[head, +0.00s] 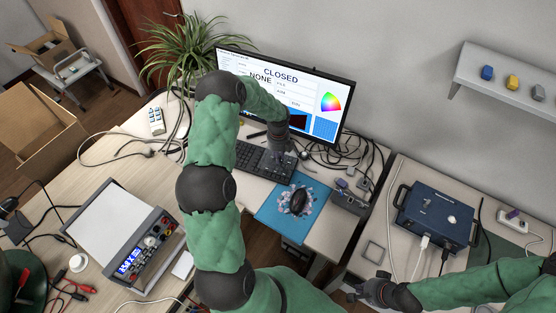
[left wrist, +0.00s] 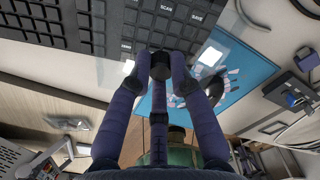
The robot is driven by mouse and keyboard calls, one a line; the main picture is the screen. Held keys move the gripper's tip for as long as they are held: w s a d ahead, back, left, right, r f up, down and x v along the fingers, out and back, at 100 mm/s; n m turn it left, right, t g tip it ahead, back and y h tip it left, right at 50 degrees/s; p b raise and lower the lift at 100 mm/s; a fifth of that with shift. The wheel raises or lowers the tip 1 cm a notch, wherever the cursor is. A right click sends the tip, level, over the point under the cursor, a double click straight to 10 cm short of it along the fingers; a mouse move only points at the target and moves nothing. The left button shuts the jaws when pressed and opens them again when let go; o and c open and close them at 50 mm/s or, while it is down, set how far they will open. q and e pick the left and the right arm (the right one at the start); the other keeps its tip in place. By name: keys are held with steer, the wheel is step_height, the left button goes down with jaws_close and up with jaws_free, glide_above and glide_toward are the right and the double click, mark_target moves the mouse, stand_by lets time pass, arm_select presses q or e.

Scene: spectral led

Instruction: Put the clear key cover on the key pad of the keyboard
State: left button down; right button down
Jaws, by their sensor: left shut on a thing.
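The black keyboard (head: 248,158) lies on the desk in front of the monitor; its dark keys (left wrist: 75,25) fill the top of the left wrist view. My left gripper (head: 283,152) is low over the keyboard's right end. In the left wrist view its fingers (left wrist: 160,68) close together at the key edge. The clear key cover (left wrist: 232,48) looks like a faint see-through sheet at the fingertips, overlapping the keyboard's edge; its full outline is hard to see. I cannot tell whether it touches the keys. My right gripper (head: 366,291) is away at the lower right, its finger opening unclear.
A blue mat (head: 284,212) with a dark mouse-like object (head: 299,201) is right of the keyboard. The monitor (head: 290,95) stands behind, with cables around it. A blue box (head: 436,215) stands on the right table. An instrument (head: 145,250) is at left.

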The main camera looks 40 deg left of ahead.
arm_select(q)
steer(key=shift+w+a+f, duration=0.2)
steer(key=shift+f, duration=0.2)
steer(key=shift+f+b, duration=0.3)
steer(key=shift+f, duration=1.15)
steer(key=shift+f, duration=0.15)
steer(key=c, duration=1.1)
jaws_free()
